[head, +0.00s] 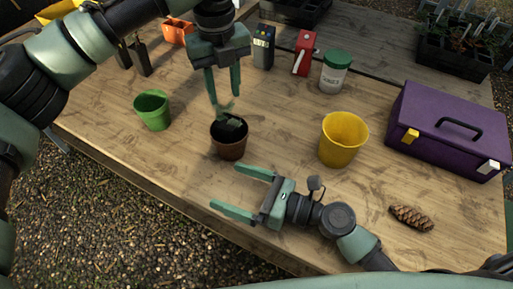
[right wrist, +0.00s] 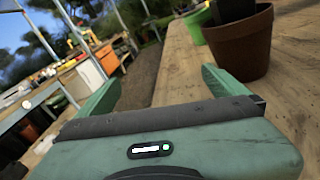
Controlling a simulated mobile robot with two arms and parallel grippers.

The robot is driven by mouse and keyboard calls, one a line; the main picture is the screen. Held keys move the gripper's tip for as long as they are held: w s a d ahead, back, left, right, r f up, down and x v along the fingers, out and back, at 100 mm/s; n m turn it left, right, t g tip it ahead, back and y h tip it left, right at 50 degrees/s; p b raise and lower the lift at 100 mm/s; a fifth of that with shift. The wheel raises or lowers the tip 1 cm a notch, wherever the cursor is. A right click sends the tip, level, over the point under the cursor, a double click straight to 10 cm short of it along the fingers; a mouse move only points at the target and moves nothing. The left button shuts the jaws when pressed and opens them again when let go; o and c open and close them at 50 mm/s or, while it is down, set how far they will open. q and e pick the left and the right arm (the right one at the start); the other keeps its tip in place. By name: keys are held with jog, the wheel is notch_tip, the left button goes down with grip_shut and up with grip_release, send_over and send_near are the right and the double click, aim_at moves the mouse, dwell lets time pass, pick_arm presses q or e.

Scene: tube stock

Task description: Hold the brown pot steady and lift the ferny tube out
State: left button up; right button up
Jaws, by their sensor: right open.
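The brown pot (head: 229,147) stands upright on the table, with a dark tube (head: 236,124) inside it and a bit of green at its top. The tube's lower part is hidden in the pot. My left gripper (head: 226,100) points down just above the pot, its fingers apart over the tube top; I see no clear grip. My right gripper (head: 225,186) is open and empty in front of the pot, its fingers pointing left. In the right wrist view the pot (right wrist: 244,45) stands beyond the right finger, apart from it.
A green pot (head: 152,112) stands left of the brown pot, a yellow pot (head: 341,142) to its right. A purple toolbox (head: 450,130), a pine cone (head: 411,217) and a green-lidded jar (head: 334,72) lie further right. The table's front edge is close to my right gripper.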

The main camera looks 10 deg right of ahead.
jog(key=n+t, duration=0.1)
jog(key=t, duration=0.1)
send_near(230, 138)
jog(key=w+a+f, duration=0.2)
jog(key=w+f, duration=0.1)
jog(key=shift+w, duration=0.3)
jog(key=shift+w+f+n, duration=0.1)
jog(key=shift+w+n, duration=0.2)
jog(key=shift+w+a, duration=0.25)
jog(key=shift+w, duration=0.05)
jog(key=x, duration=0.7)
jog(key=shift+f, duration=0.2)
jog(key=c, duration=1.3)
